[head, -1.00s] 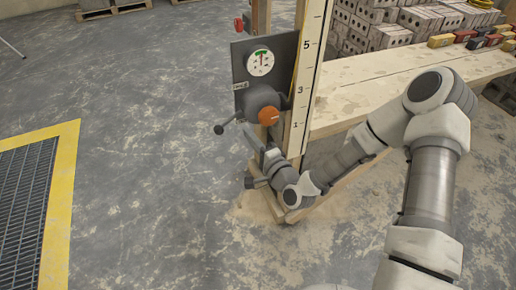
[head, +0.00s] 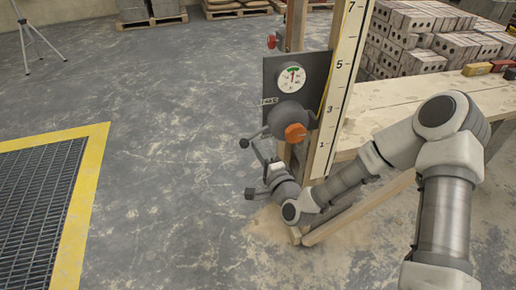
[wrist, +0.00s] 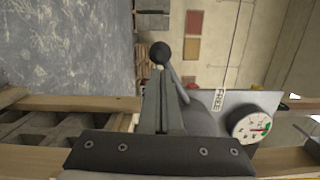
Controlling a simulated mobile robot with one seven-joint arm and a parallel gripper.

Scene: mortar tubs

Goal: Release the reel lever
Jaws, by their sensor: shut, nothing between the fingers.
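The reel lever (head: 252,138) is a thin rod with a black ball end, angled down and left from the grey reel on the dark panel (head: 274,75). Its ball end and rod also show in the wrist view (wrist: 160,53), just beyond my fingertips. My gripper (head: 258,150) is shut and empty, low beside the lever. Its fingers also show closed together in the wrist view (wrist: 163,78). I cannot tell whether they touch the lever. A FREE label (wrist: 219,100) is on the panel. A round gauge (head: 291,78) has a green arc and red needle.
An orange knob (head: 295,132) is on the reel, close to my wrist. A numbered board (head: 338,90) stands right of the panel, with a wooden bench (head: 400,110) behind. Open floor lies left, up to a yellow-edged grate (head: 95,150).

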